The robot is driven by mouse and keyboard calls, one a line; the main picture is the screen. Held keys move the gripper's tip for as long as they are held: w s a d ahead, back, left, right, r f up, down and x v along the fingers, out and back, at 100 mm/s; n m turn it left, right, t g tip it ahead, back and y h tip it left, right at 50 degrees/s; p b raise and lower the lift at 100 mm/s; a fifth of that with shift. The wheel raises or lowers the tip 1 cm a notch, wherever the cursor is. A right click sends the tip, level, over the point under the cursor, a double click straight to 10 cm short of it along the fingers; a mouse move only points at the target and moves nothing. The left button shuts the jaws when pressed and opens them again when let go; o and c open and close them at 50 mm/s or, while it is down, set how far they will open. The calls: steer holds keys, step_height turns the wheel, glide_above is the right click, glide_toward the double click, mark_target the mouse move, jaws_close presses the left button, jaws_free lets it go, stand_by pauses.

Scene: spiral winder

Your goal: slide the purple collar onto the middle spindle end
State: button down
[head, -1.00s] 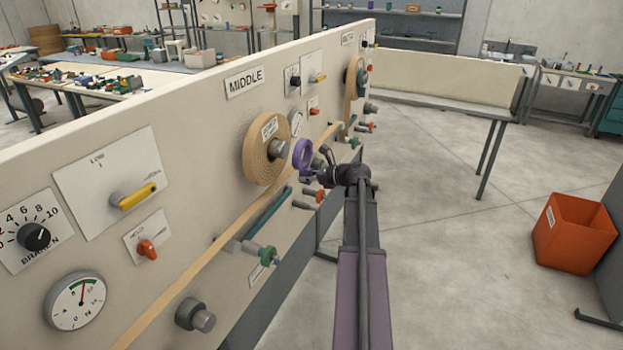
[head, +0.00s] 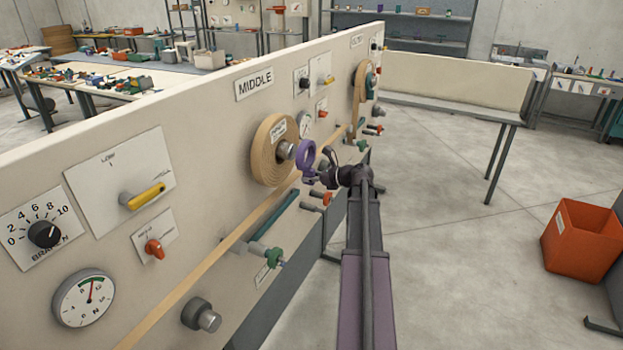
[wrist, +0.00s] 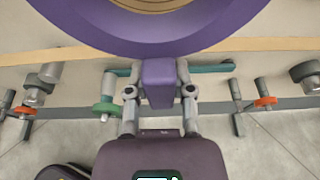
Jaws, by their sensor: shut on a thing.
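The purple collar (head: 306,155) is a ring held up in front of the panel, facing the middle spindle end (head: 286,150). That spindle end is a grey metal stub in the centre of a tan roll under the MIDDLE sign. A small gap seems to show between collar and stub in the head view. My gripper (head: 314,180) is shut on the collar's tab at its lower side. In the wrist view my gripper (wrist: 159,90) grips the purple tab, and the collar (wrist: 95,32) spans the top, with the tan roll behind it. I cannot tell exact alignment.
The panel (head: 120,140) carries several knobs, gauges and levers. A green-knobbed rod (head: 274,255) and red-tipped handles (head: 325,198) stick out below the roll. A second roll (head: 360,90) is farther along. An orange bin (head: 580,240) stands on open floor at right.

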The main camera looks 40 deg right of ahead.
mark_target(283, 173)
steer(key=shift+w+a, duration=0.5)
steer(key=shift+w, duration=0.7)
steer(key=shift+w+a, duration=0.5)
steer(key=shift+w, duration=0.65)
steer(key=shift+w+a, duration=0.5)
steer(key=shift+w, duration=0.7)
steer(key=shift+w+f, duration=0.1)
steer(key=shift+f, duration=0.05)
steer(key=shift+c, duration=2)
jaws_free()
steer(key=o, duration=0.4)
steer(key=shift+s+d, duration=0.5)
steer(key=shift+s, duration=0.7)
steer(key=shift+s+d, duration=0.45)
steer(key=shift+s, duration=0.8)
steer(key=shift+s+d, duration=0.5)
steer(key=shift+s, duration=0.7)
